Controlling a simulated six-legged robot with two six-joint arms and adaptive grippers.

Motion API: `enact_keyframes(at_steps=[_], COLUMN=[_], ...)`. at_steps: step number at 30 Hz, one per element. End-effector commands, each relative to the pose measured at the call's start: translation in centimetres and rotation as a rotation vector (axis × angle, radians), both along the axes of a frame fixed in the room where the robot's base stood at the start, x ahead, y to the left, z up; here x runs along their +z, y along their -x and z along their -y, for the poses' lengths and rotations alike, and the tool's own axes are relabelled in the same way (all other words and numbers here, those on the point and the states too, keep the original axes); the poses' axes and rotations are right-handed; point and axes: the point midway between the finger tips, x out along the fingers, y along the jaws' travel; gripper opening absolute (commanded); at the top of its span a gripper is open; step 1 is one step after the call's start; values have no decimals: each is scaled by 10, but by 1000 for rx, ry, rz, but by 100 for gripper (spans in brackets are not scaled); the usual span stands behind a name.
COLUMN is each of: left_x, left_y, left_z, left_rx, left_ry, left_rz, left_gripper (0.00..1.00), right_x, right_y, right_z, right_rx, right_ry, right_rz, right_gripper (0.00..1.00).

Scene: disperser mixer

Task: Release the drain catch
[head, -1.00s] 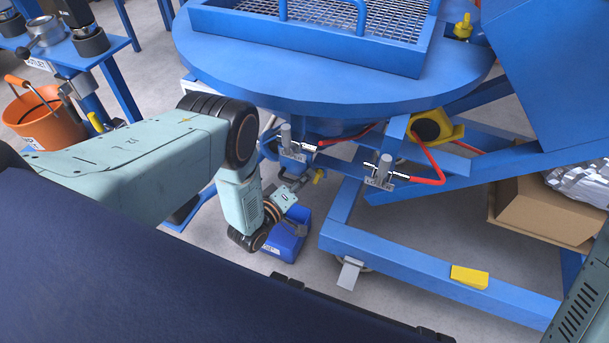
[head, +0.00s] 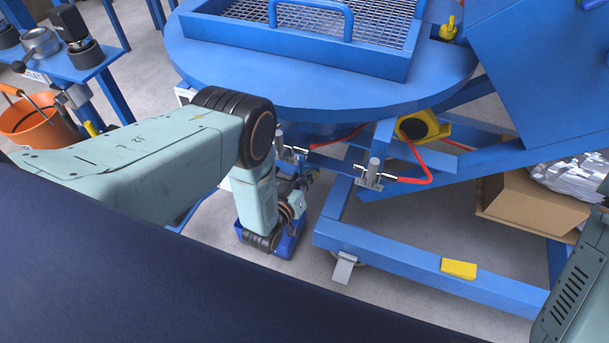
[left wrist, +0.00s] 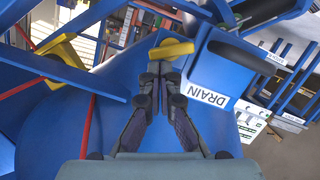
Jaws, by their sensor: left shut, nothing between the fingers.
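In the left wrist view a yellow lever (left wrist: 172,49) sits beside a white label reading DRAIN (left wrist: 207,93) on a blue part. My left gripper (left wrist: 160,72) is shut with its fingers together and empty. Its tips point at the lever and overlap its lower edge in the picture; I cannot tell whether they touch. In the head view my left gripper (head: 309,182) is under the round blue top, and the lever is hidden there. My right gripper is out of view.
A blue bin (head: 287,243) stands on the floor below my left gripper. Red hoses (head: 415,178) and two small clamps hang under the round blue top (head: 320,88). A blue frame (head: 400,262) with a yellow block (head: 458,268) lies to the right. An orange bucket (head: 40,122) stands at the left.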

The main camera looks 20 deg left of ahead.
Motion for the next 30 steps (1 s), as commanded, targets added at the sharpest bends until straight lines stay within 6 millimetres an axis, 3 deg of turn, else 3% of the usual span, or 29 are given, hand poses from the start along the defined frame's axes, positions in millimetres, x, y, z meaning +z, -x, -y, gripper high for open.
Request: enact_keyframes(at_steps=[7, 30], left_x=[-1, -1], left_y=[1, 1], left_z=[6, 8], left_rx=[-2, 0], left_ry=[-161, -157], left_rz=[4, 4], left_gripper=[0, 0], right_x=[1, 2], right_y=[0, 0], right_z=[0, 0], right_rx=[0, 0], right_ry=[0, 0], right_rz=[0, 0], right_gripper=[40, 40])
